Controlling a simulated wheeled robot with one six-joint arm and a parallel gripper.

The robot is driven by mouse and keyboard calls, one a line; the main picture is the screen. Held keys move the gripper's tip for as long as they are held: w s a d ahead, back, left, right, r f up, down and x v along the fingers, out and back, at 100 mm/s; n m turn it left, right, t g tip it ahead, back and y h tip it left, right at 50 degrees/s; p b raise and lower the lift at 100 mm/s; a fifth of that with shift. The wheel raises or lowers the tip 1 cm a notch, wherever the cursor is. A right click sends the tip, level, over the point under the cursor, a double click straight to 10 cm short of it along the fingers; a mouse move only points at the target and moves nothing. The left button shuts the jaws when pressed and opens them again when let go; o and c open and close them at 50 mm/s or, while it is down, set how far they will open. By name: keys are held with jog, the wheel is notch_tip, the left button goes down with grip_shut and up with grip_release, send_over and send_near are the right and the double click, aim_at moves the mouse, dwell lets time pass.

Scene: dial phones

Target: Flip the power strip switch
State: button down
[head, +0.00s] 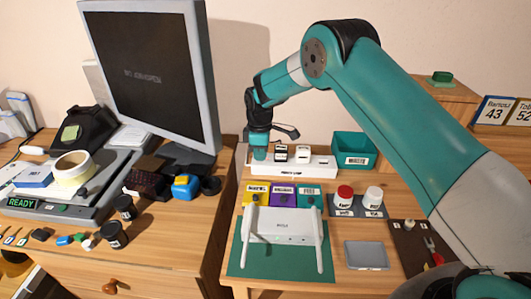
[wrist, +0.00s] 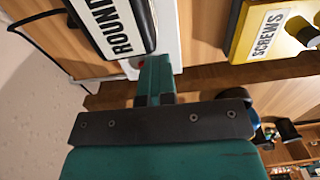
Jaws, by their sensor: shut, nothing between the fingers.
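The white power strip (head: 318,171) lies along the back of the right-hand table, with several plugs or adapters on it. My gripper (head: 260,155) is at its left end, pointing down. In the wrist view my gripper's teal fingers (wrist: 155,72) are shut and empty, over or right beside the end of the white strip (wrist: 167,35). A small red part (wrist: 141,64), possibly the switch, shows next to the fingertips. It is mostly hidden, so its position and any contact cannot be told. A block labelled ROUND (wrist: 112,22) sits on the strip close by.
A teal bin (head: 353,143) stands right of the strip. Yellow, purple and green labelled boxes (head: 283,195) and a white router (head: 283,226) are in front. Red-topped and white jars (head: 358,197) stand to the right. A monitor (head: 150,75) rises on the left desk, across a gap.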

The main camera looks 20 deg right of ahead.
jog(key=shift+s+d+f, duration=0.1)
jog(key=shift+f, duration=0.35)
jog(key=shift+w+d+r, duration=0.1)
jog(key=shift+w+d, duration=0.2)
jog(key=shift+w, duration=0.35)
notch_tip(320, 180, up, 15)
jog(key=p, duration=0.1)
jog(key=shift+w, duration=0.35)
jog(key=shift+a, duration=0.1)
